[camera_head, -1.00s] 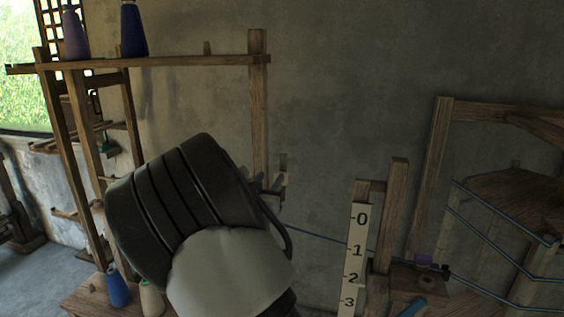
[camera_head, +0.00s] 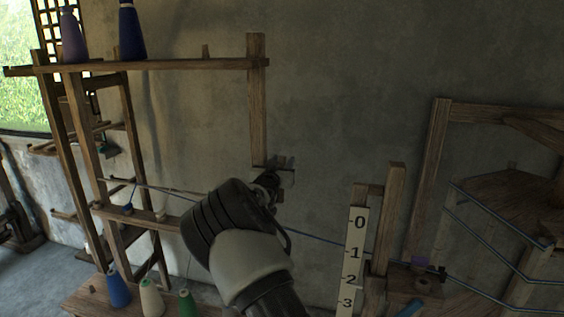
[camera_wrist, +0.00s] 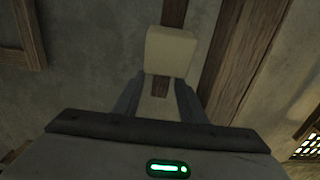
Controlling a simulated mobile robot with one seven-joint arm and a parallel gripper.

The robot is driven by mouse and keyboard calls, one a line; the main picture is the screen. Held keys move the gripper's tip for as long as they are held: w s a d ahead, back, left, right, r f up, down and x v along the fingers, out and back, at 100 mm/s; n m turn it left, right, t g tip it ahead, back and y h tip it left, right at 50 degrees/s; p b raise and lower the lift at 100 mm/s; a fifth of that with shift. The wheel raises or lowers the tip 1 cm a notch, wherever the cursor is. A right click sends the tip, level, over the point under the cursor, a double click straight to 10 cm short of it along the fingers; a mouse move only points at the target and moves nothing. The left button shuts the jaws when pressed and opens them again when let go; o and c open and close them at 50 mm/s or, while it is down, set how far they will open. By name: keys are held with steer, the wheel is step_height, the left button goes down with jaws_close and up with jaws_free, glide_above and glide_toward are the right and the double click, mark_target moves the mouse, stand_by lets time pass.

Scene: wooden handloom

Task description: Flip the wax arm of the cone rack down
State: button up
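The cone rack (camera_head: 160,63) stands at the left in the head view, with a wooden post (camera_head: 257,110) at its right end. My gripper (camera_head: 271,180) is at the lower end of this post, small and partly hidden by my wrist. In the wrist view a cream block (camera_wrist: 171,52), which looks like the wax, lies at the tips of my gripper (camera_wrist: 160,84). Its two fingers stand apart, with a bit of wood showing between them. A narrow wooden strip (camera_wrist: 174,12) runs up behind the block. I cannot tell whether the fingers touch the block.
Cones stand on the rack's top, one purple (camera_head: 72,36) and one dark blue (camera_head: 131,30). Blue, cream and green cones stand on its base. A yarn line runs right past a numbered scale (camera_head: 354,262) to a wooden frame (camera_head: 432,180). The wall behind is bare.

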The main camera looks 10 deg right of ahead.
steer(key=shift+c, duration=0.5)
jaws_close()
steer(key=shift+a+f+b, duration=0.1)
steer(key=shift+f+b, duration=0.1)
steer(key=shift+b, duration=0.25)
